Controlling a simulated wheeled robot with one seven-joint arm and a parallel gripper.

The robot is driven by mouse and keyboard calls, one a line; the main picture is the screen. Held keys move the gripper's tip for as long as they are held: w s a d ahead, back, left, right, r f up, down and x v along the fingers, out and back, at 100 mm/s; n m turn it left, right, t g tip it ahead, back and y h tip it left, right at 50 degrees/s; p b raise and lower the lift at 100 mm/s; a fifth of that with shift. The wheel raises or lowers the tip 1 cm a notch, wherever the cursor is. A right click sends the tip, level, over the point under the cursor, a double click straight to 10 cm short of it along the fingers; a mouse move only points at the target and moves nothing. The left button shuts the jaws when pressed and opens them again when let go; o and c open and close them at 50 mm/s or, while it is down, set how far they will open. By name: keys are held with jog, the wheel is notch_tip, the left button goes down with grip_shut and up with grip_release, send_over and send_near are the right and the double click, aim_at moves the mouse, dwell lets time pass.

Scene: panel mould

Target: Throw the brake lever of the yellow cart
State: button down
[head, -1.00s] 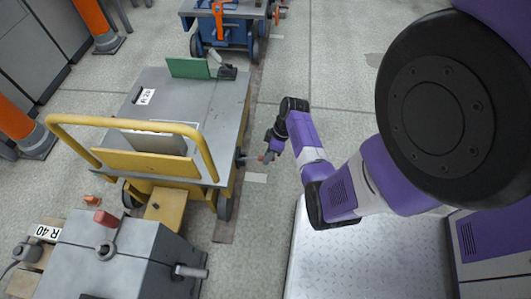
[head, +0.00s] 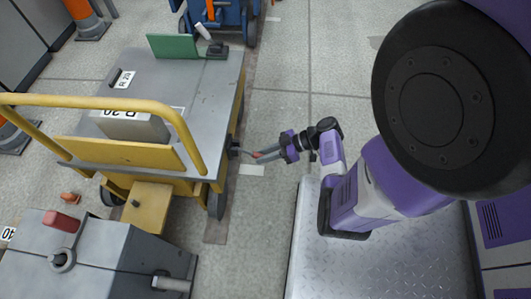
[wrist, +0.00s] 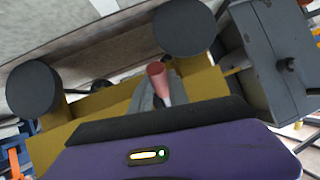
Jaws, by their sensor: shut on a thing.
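The yellow cart (head: 150,195) has a grey top and a yellow push bar, and stands in the left half of the head view. Its brake lever (head: 256,155) sticks out from the cart's right side and has a red grip. In the wrist view the red grip (wrist: 157,76) stands between my fingers, with the yellow frame and dark wheels behind it. My gripper (head: 265,153) reaches in from the right and is shut on the lever's grip. The fingers partly hide the lever in both views.
A grey block (head: 95,255) with a red piece on top stands at the front left, close to the cart. A blue cart (head: 222,25) is at the back. Floor is clear beyond my arm. A metal plate (head: 400,262) lies at the lower right.

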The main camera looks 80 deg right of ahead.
jog(key=shift+w+f, duration=0.1)
jog(key=shift+f, duration=0.1)
dwell(0.3)
jog(key=c, duration=1.3)
grip_release()
jog(key=shift+o, duration=0.2)
jog(key=p+v, duration=0.1)
jog(key=v, duration=0.7)
